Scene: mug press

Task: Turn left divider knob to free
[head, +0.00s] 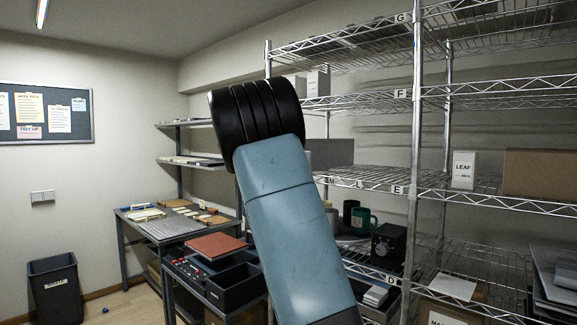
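I cannot pick out a left divider knob. A small black box with a round dial-like front (388,245) stands on a lower level of the wire shelving, right of my arm. I cannot tell whether it is linked to any divider. A dark compartmented unit (236,283) sits on the low bench, left of my arm, and has several small red and pale spots on its left part. My blue-grey arm link with a black ribbed joint rises through the middle and hides what is behind it. My gripper is not in view.
Wire shelving (417,150) fills the right side, with a dark green mug (363,221), a white LEAF box (464,170) and a cardboard box (541,174). A grey table (165,228) stands back left, and a dark bin (57,288) stands lower left. Floor shows between bin and bench.

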